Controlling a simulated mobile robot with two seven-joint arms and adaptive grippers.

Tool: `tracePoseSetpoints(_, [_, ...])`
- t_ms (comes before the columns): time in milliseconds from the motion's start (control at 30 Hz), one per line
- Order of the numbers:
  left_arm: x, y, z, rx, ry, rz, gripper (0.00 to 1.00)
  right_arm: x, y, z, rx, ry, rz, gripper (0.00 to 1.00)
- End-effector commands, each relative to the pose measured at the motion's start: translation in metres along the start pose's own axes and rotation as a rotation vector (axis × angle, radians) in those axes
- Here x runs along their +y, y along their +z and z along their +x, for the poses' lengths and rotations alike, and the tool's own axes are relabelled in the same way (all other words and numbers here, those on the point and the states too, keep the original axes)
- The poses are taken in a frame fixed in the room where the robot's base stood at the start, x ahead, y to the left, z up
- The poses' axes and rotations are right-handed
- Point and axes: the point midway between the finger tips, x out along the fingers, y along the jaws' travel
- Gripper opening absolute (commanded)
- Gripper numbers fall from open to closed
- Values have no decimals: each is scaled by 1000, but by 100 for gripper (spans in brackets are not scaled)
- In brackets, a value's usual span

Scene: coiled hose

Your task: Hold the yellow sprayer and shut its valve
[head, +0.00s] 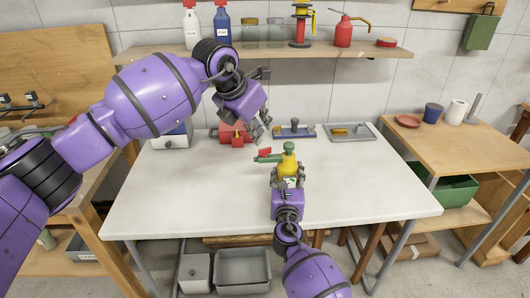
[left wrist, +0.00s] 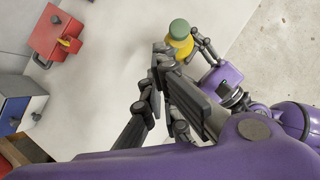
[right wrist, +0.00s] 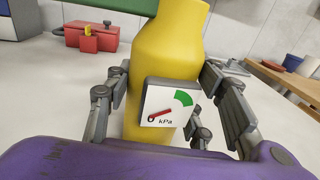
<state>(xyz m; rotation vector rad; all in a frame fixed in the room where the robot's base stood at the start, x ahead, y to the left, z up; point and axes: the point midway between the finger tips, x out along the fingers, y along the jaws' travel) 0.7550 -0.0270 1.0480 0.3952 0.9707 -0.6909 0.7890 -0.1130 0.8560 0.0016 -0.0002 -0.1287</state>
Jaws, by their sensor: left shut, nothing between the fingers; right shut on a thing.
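The yellow sprayer (head: 287,164) stands upright over the white table, with a green top (head: 289,147) and a green spout pointing left. A small red piece (head: 265,152) sits on the spout; whether it is the valve, and its setting, I cannot tell. My right gripper (head: 287,177) is shut around the yellow body (right wrist: 167,45). A pressure gauge (right wrist: 168,103) on the body has its red needle near 0. My left gripper (head: 262,125) is shut and empty, above and left of the sprayer, apart from it. In the left wrist view the sprayer (left wrist: 180,45) is partly hidden by its fingers.
A red box (head: 232,134) with a yellow part stands behind, left of the sprayer. A shelf (head: 270,52) with bottles and jars hangs above, near my left arm. The table's front left and right are clear.

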Motion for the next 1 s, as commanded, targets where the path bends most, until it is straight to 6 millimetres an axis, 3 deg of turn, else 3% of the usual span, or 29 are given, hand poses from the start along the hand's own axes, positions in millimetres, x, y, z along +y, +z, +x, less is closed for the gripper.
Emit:
tracePoseSetpoints(267, [-1,-7,12,0,-4,-6,0,0,0,0,0,0,1,11])
tracePoseSetpoints(800, [-1,-32,54,-3,-4,-5,0,0,0,0,0,0,1,11])
tracePoseSetpoints(1000, [-1,-35,59,-4,-4,-4,0,0,0,0,0,0,1,11])
